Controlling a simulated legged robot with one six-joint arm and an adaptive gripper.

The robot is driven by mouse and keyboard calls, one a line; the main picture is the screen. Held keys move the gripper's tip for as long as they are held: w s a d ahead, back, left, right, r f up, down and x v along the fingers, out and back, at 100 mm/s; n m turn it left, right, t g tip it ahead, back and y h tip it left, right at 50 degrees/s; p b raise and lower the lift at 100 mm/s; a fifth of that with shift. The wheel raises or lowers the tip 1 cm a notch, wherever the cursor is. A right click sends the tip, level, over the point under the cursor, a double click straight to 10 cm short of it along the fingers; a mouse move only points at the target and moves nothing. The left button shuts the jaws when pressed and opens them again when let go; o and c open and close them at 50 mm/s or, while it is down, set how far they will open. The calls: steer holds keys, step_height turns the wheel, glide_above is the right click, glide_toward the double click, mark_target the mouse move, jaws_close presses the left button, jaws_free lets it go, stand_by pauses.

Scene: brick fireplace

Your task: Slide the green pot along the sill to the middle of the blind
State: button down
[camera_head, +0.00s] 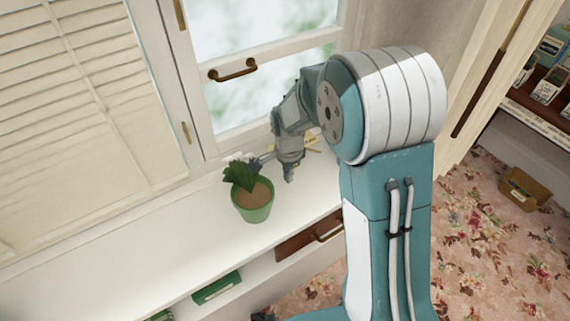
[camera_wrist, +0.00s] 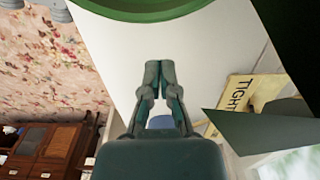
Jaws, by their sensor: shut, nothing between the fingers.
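The green pot (camera_head: 254,212) holds brown soil and a leafy plant (camera_head: 240,175). It stands upright on the white sill (camera_head: 130,255), in front of the window and right of the closed slatted blind (camera_head: 85,90). My gripper (camera_head: 257,163) reaches in from the right, close to the pot's back right side beside the leaves. In the wrist view my gripper (camera_wrist: 159,66) is shut with its fingertips together and nothing between them.
A yellowish lettered piece (camera_wrist: 240,105) lies on the sill near my gripper. The window has a brown handle (camera_head: 232,70). A drawer (camera_head: 310,240) and green items (camera_head: 217,288) are below the sill. The sill left of the pot is clear.

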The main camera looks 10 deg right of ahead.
mark_target(274, 187)
step_height(274, 187, down, 2)
steer(key=a, duration=0.1)
steer(key=s+a, duration=0.1)
steer(key=a, duration=0.1)
steer(key=shift+s+a, duration=0.1)
steer(key=shift+a, duration=0.05)
steer(key=shift+s+a, duration=0.15)
steer(key=shift+a, duration=0.4)
steer(key=shift+d, duration=0.15)
steer(key=shift+d, duration=0.1)
steer(key=s+a, duration=0.4)
steer(key=a, duration=0.7)
steer(key=s+a, duration=0.5)
steer(key=a, duration=0.7)
steer(key=s+a, duration=0.5)
steer(key=a, duration=0.6)
steer(key=shift+s+a, duration=0.25)
steer(key=shift+a, duration=0.1)
